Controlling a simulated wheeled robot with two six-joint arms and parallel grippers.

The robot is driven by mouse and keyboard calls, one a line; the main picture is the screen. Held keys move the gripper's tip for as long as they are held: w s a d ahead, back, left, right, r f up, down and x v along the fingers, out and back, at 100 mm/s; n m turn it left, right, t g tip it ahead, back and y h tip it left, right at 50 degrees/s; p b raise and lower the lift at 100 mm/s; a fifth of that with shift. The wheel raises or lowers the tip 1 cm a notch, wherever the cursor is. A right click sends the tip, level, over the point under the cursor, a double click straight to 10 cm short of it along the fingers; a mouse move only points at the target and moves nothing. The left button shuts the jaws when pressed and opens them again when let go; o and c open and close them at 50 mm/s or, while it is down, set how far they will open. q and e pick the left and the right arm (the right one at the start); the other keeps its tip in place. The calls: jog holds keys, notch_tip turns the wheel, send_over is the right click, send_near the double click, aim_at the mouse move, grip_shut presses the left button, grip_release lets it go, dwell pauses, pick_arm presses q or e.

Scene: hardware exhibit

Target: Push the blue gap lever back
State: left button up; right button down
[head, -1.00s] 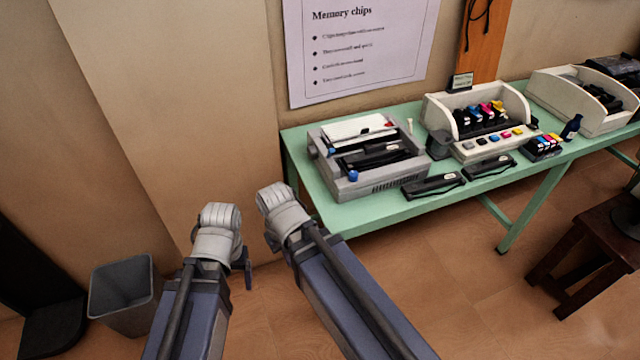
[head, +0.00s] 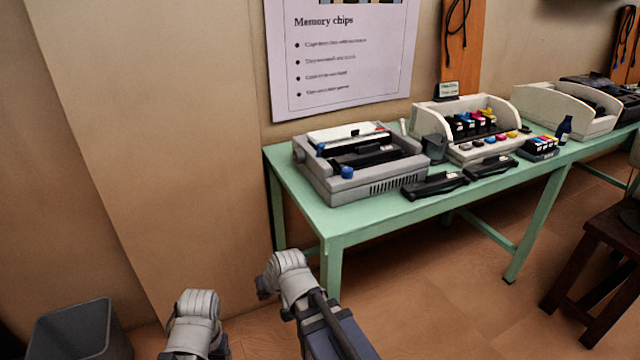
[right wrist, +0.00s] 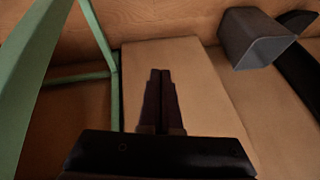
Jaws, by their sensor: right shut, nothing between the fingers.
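The blue gap lever (head: 347,172) is a small blue knob at the front left corner of a grey printer (head: 372,185), in the head view. The printer stands on the left end of a green table. My right arm ends in front of and below the table's left end, apart from the lever. In the right wrist view my right gripper (right wrist: 161,73) is shut and empty, with the floor and wall behind it. Of my left arm only the pale wrist shows, at the bottom of the head view; its fingers are hidden. The lever is not in the right wrist view.
A grey bin (head: 80,335) stands at lower left. A dark wooden stool (head: 597,255) is at right. A green table leg shows in the right wrist view (right wrist: 100,35).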

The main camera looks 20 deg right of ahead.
jog(key=w+a+r+m+t+y+b, duration=0.2)
jog(key=w+r+m+t+b, duration=0.1)
jog(key=w+t, duration=0.4)
jog(key=w+d+r+m+t+h, duration=0.25)
jog(key=w+r+m+t, duration=0.35)
jog(key=r, duration=0.5)
pick_arm(q)
notch_tip(320, 180, down, 5)
jog(key=shift+f, duration=0.1)
pick_arm(e)
jog(key=s+d+r+m+g+h, duration=0.1)
jog(key=s+d+r+m+h, duration=0.3)
jog(key=d+m+h, duration=0.3)
jog(key=s+d+r+m+g+h, duration=0.2)
jog(key=s+d+r+m+h, duration=0.2)
jog(key=d+m+h, duration=0.3)
jog(key=m+h, duration=0.4)
jog(key=m, duration=0.3)
jog(key=shift+d+m, duration=0.3)
jog(key=shift+m, duration=0.1)
jog(key=shift+r, duration=0.15)
